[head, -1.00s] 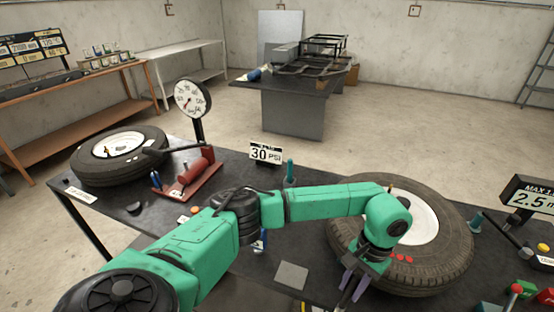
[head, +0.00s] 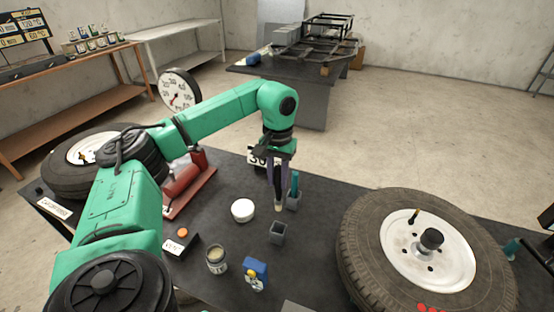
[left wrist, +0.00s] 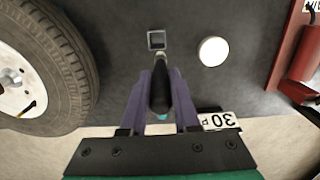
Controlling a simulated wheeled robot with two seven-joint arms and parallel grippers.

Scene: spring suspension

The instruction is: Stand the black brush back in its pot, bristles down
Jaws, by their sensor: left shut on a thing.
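My left gripper (head: 277,178) is shut on the black brush (head: 278,197), which hangs roughly upright with its pale bristle end down. In the left wrist view the dark handle of the brush (left wrist: 160,92) lies between the two purple fingers. A small grey square pot (head: 278,233) stands open on the table, nearer to me than the brush tip; it also shows in the left wrist view (left wrist: 157,40), looking empty. The brush is above the table and outside this pot. My right gripper is not in view.
A teal-handled brush (head: 295,184) stands in a second pot (head: 293,202), close beside the held brush. A white round lid (head: 243,210), an open can (head: 216,260) and a blue object (head: 255,273) lie left and nearer. A tyre (head: 360,245) fills the right side.

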